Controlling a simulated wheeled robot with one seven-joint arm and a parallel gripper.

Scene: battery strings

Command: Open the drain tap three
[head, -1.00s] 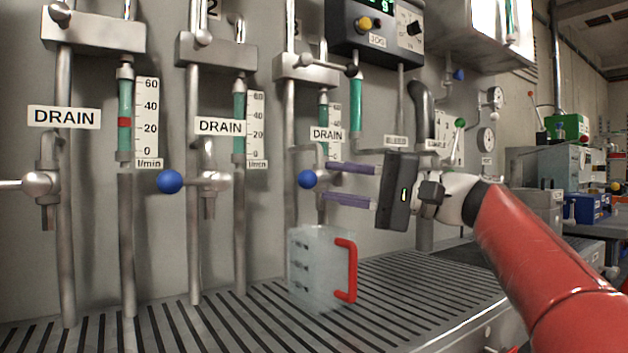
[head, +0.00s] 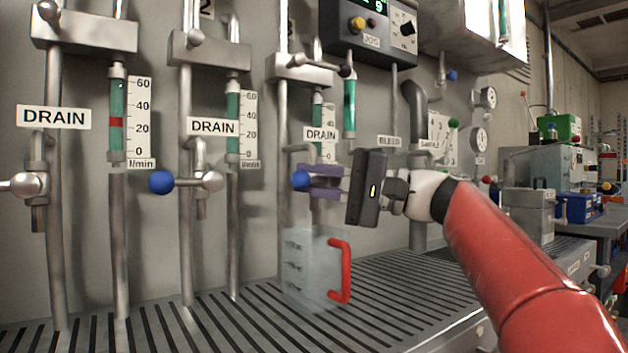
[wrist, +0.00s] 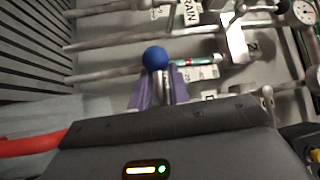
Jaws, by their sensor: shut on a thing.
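Drain tap three, the rightmost of three drain taps, has a round blue knob (head: 300,180) on its lever, pointing left under its DRAIN label (head: 321,134). My gripper (head: 322,182) has its purple fingers shut on the lever just behind the knob. In the wrist view the blue knob (wrist: 155,58) stands out beyond the fingertips, with the metal lever (wrist: 162,88) between the purple fingers. The tap body is mostly hidden by the fingers. A clear jug (head: 312,268) with a red handle stands below the tap on the grating.
Drain tap two (head: 205,181), with a blue knob, is to the left, and drain tap one (head: 28,184) is farther left. Vertical pipes and flow tubes line the wall. The slotted grating (head: 230,325) is clear in front. A bleed pipe (head: 415,105) is right of my gripper.

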